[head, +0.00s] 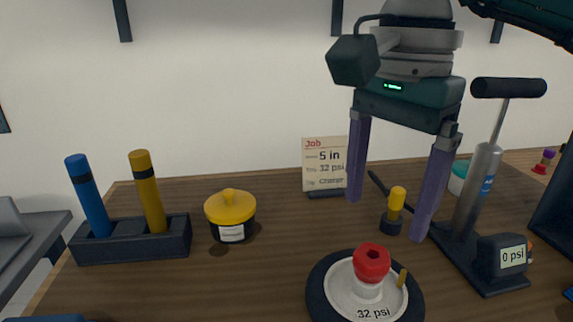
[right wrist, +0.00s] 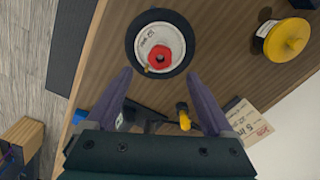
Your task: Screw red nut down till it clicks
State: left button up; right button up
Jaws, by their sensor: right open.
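The red nut (head: 371,262) sits on the white hub of a small black-tyred wheel (head: 318,285) marked 32 psi. The wheel lies flat on the table, with a short brass stem (head: 402,278) beside the nut. In the right wrist view the red nut (right wrist: 160,57) shows its dark central hole on the wheel (right wrist: 136,50). My right gripper (head: 386,221) is open and empty, fingers pointing down, above and behind the nut in the head view. In the right wrist view its fingertips (right wrist: 159,77) spread wide, apart from the nut. My left gripper is not in view.
A pump (head: 482,185) with a 0 psi gauge (head: 513,257) stands right. A yellow-handled tool (head: 397,199) stands behind the wheel, near a job card (head: 323,163). A yellow-lidded pot (head: 230,206) and a dark rack (head: 130,243) with blue and yellow handles stand left.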

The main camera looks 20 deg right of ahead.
aim_at(374, 249)
notch_tip(374, 249, down, 7)
jog(key=shift+f, duration=0.15)
grip_shut()
jog(key=m+p, duration=0.1)
jog(key=m, duration=0.3)
jog(key=shift+m, duration=0.3)
jog(key=m+p, duration=0.1)
jog(key=m, duration=0.4)
jog(key=shift+m, duration=0.3)
jog(key=m+p, duration=0.2)
jog(key=m, duration=0.4)
jog(key=shift+a+m, duration=0.1)
jog(key=shift+m, duration=0.2)
jog(key=m+p, duration=0.1)
jog(key=m, duration=0.2)
jog(key=shift+m, duration=1)
